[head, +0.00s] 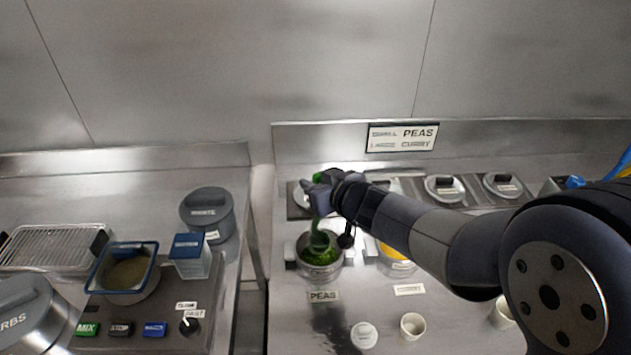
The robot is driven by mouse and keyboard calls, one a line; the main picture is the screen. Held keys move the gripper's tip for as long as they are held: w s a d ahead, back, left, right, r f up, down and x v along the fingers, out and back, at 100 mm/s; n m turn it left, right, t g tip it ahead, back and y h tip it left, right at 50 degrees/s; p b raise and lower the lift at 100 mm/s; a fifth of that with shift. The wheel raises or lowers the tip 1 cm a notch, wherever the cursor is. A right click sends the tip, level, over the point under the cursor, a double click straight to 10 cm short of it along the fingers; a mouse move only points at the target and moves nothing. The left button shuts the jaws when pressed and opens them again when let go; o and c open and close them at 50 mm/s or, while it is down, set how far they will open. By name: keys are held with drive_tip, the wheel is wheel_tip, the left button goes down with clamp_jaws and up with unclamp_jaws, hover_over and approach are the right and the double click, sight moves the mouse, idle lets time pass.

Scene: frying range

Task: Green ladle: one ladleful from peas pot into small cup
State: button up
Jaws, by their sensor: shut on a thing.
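The peas pot (301,243) stands on the right counter behind a PEAS label (323,296), with green peas inside. My gripper (318,192) is above the pot, shut on the green ladle (317,228). The ladle hangs down from it with its lower end at the pot's mouth. I cannot tell how full the ladle's bowl is. A pale cup (412,326) stands at the front of the counter. A second pale cup (501,313) is partly hidden by my arm; I cannot tell which is smaller.
A pot with yellow contents (398,263) stands right of the peas pot, partly behind my arm. Lidded containers (444,188) line the back. A gap separates the left counter.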

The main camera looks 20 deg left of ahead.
sight(316, 218)
wheel_tip(316, 218, down, 11)
drive_tip(key=b, duration=0.8)
drive_tip(key=shift+r, duration=0.2)
idle(0.3)
wheel_tip(316, 218, up, 13)
drive_tip(key=p, duration=1.4)
drive_tip(key=shift+r, duration=0.2)
drive_tip(key=shift+r+p, duration=0.35)
drive_tip(key=shift+r, duration=0.5)
drive_tip(key=shift+w+r, duration=0.15)
